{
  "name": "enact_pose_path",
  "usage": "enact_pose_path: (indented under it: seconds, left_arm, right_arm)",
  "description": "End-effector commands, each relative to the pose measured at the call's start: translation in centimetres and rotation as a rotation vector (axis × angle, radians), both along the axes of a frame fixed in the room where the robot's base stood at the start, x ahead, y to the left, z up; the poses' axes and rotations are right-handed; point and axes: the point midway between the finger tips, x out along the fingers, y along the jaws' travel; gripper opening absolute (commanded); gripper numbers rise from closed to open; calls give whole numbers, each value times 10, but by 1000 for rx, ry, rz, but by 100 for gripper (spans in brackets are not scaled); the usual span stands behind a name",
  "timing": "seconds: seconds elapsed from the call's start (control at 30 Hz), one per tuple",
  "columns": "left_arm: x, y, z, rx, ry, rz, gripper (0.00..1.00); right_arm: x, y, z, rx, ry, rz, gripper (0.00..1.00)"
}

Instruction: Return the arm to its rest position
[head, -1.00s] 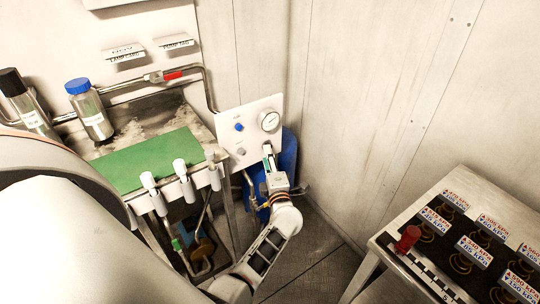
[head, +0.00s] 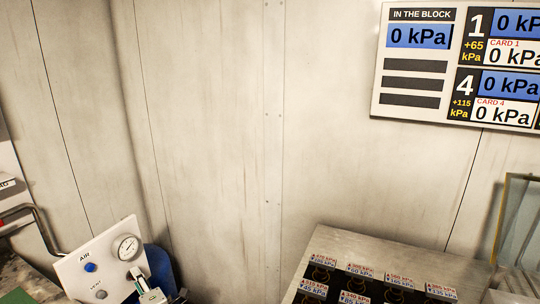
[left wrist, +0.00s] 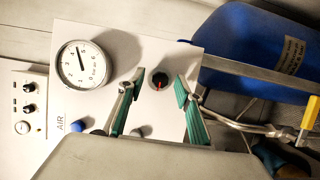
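My left gripper (head: 139,273) shows at the bottom left of the head view, close to the white panel (head: 73,270) with a round gauge (head: 127,247). In the left wrist view the same gripper (left wrist: 160,84) is open, its two green-padded fingers well apart. A black knob with a red mark (left wrist: 160,80) on the panel shows between the fingertips, with a gap on each side. Nothing is held. Most of my left arm is below the head picture. My right gripper is in neither view.
A blue tank (left wrist: 255,55) stands beside the panel, with a pipe and a yellow-handled valve (left wrist: 309,118) nearby. A table with labelled cards (head: 350,248) is at the lower right. A pressure board (head: 418,70) hangs on the wall above.

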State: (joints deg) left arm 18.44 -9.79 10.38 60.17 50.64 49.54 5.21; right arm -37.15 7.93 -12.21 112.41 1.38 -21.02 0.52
Motion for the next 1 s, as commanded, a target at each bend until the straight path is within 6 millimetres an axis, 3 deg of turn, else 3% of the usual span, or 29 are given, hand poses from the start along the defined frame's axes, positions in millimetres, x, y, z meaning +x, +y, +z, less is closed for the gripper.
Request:
enact_pose_path:
  seconds: [0.1,0.37,0.47,0.57,0.77,0.9,1.0]
  left_arm:
    - [6,8,-2,0,-3,-1,35]
    - [-2,2,-3,74,9,-63,35]
    - [-12,-12,-4,205,70,-165,35]
    - [-30,-40,-11,392,165,-314,35]
    - [-99,-123,-50,821,418,-664,35]
    - [-172,-174,-88,1108,605,-895,35]
    - [-226,-199,-110,1285,723,-1032,35]
  right_arm:
    - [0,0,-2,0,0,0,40]
    - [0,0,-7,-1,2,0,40]
    - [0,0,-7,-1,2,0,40]
    - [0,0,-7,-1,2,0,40]
    - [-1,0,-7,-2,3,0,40]
    - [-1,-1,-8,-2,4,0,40]
    - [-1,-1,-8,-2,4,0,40]
